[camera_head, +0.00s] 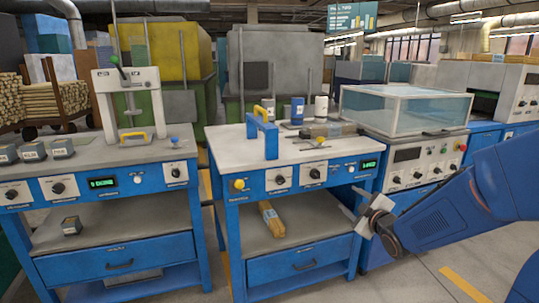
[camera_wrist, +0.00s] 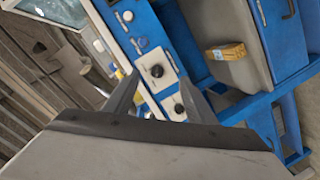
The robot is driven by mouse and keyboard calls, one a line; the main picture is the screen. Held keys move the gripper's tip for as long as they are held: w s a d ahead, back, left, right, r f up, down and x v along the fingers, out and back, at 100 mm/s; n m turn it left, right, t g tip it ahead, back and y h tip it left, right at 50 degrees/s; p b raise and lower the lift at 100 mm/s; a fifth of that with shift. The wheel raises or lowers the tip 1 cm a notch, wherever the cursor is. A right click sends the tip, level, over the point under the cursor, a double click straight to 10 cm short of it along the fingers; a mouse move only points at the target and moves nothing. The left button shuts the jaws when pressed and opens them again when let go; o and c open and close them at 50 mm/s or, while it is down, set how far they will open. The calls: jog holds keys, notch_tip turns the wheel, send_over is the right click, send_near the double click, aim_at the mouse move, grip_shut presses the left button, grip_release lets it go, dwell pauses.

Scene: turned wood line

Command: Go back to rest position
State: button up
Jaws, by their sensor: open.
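My gripper (camera_head: 364,213) is at the right of the head view, on the end of my blue arm, in front of the right leg of the middle blue bench (camera_head: 300,193). In the wrist view my gripper (camera_wrist: 161,82) shows two dark fingers spread apart with nothing between them. Behind the fingers is a bench's control panel with a black knob (camera_wrist: 157,71). The fingers look apart from the panel, but the exact gap is hard to tell.
A wooden block (camera_head: 271,219) lies on the middle bench's lower shelf. A blue clamp-like frame (camera_head: 262,134) stands on its top. The left bench (camera_head: 112,154) holds a white press (camera_head: 130,100). A clear-covered machine (camera_head: 405,109) stands right. Open floor (camera_head: 420,276) shows front right.

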jog(key=s+f+m+g+h, duration=0.1)
jog(key=s+m+g, duration=0.4)
jog(key=s, duration=1.4)
jog(key=s+f+m+g+h, duration=0.1)
jog(key=s+m+g, duration=0.5)
jog(key=s, duration=1.2)
jog(key=shift+s+a+m+h, duration=0.2)
jog(key=shift+s+m+h, duration=0.2)
jog(key=shift+m, duration=0.4)
